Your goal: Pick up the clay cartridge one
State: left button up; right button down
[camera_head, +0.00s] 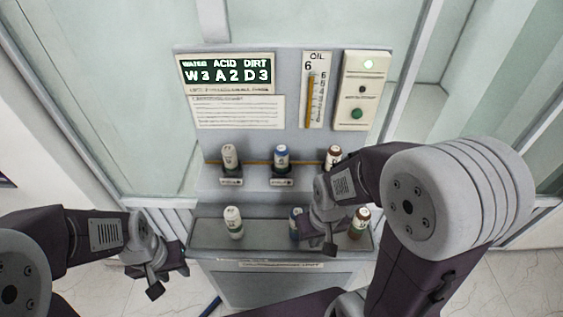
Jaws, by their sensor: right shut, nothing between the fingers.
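Several small cartridges stand upright on the panel's two shelves. The labels are too small to tell which is clay cartridge one. On the upper shelf are a grey-white one (230,158), a blue-capped one (281,157) and a brown-capped one (333,155). My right gripper (330,247) is shut and empty between these last two. My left gripper (165,281) hangs low at left, away from the cartridges; its jaw state is unclear.
The grey panel carries a display reading W3 A2 D3 (227,71), an oil gauge (316,90) and a box with a green button (363,90). My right arm covers the right side of the shelves.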

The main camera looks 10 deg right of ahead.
aim_at(334, 153)
jog(key=l+z, duration=0.1)
jog(key=z, duration=0.9)
